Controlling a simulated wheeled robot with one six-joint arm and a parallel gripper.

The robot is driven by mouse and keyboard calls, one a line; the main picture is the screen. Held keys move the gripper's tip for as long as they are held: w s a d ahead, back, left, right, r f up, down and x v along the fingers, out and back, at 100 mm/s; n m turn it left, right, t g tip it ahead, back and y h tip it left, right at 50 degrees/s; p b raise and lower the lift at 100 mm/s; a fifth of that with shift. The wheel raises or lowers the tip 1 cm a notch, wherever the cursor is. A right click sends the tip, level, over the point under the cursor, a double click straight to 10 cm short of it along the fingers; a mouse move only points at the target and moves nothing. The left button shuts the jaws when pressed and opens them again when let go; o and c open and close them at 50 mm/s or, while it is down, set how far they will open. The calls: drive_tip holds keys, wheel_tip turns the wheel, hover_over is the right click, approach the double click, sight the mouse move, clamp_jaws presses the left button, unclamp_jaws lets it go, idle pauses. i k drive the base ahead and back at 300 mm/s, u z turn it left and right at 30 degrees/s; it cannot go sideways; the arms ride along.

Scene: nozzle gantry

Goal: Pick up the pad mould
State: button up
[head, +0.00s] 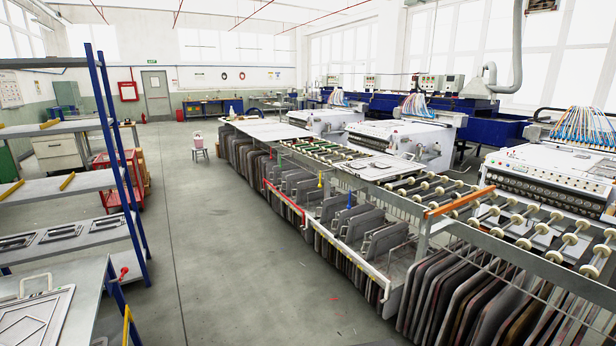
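A flat grey mould plate (36,318) with a raised diamond pattern and a pale handle lies on a grey table at the lower left, cut by the picture edge. Smaller framed moulds (62,232) lie in a row on a shelf behind it. Another flat framed plate (380,166) lies on the rack in the middle right. I cannot tell which of these is the pad mould. My gripper is not in view.
A shelf unit with blue posts (118,140) stands at the left, with the grey table (90,290) before it. A long rack of upright plates (345,225) and rollers (480,205) runs along the right. White machines (390,140) stand behind it. The grey floor aisle (225,235) between is clear.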

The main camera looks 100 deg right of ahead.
sight(353, 164)
drive_tip(key=k, duration=0.45)
drive_tip(key=z, duration=4.45)
drive_tip(key=k, duration=1.25)
drive_tip(key=u, duration=0.7)
drive_tip(key=i, duration=1)
drive_tip(key=u, duration=0.4)
drive_tip(key=i, duration=1)
drive_tip(key=u, duration=0.75)
drive_tip(key=i, duration=2.25)
drive_tip(key=u, duration=0.1)
